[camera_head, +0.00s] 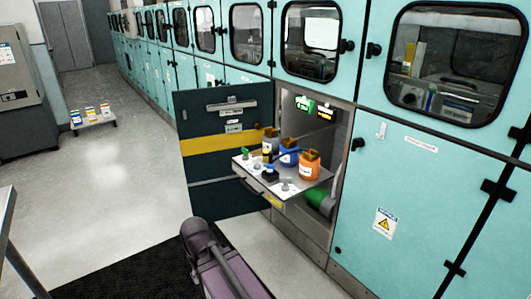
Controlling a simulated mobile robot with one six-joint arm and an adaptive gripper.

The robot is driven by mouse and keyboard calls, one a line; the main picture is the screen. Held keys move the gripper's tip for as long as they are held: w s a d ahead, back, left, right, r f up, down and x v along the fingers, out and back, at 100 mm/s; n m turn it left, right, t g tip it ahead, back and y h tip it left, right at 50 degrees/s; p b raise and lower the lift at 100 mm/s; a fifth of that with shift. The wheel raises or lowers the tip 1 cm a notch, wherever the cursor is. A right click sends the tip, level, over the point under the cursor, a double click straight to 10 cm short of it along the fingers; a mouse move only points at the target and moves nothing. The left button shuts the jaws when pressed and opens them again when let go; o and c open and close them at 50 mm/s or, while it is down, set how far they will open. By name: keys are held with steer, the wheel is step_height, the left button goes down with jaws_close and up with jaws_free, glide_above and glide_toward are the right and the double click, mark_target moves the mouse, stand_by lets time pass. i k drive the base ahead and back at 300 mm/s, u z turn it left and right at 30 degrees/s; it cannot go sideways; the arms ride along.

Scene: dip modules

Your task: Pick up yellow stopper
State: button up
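A pulled-out tray (242,163) sticks out of an open cabinet bay. On it stand a yellowish container (270,141), a blue container (289,153) and an orange container (310,166), all upright. Small fittings stand in front of them, among them a green one (245,153) and a blue one (269,171). They are too small to make out well, and I cannot single out a yellow stopper. Part of my own arm shows at the bottom centre, below the tray and apart from it. I cannot see my gripper's fingertips.
An open dark door (225,124) with a yellow stripe stands left of the tray. Closed teal cabinets (412,190) line the right side. A low stand (94,123) with several small containers sits on the floor at left.

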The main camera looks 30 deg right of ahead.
mark_target(266, 153)
steer(key=z, duration=0.15)
steer(key=i, duration=0.65)
steer(key=z, duration=0.95)
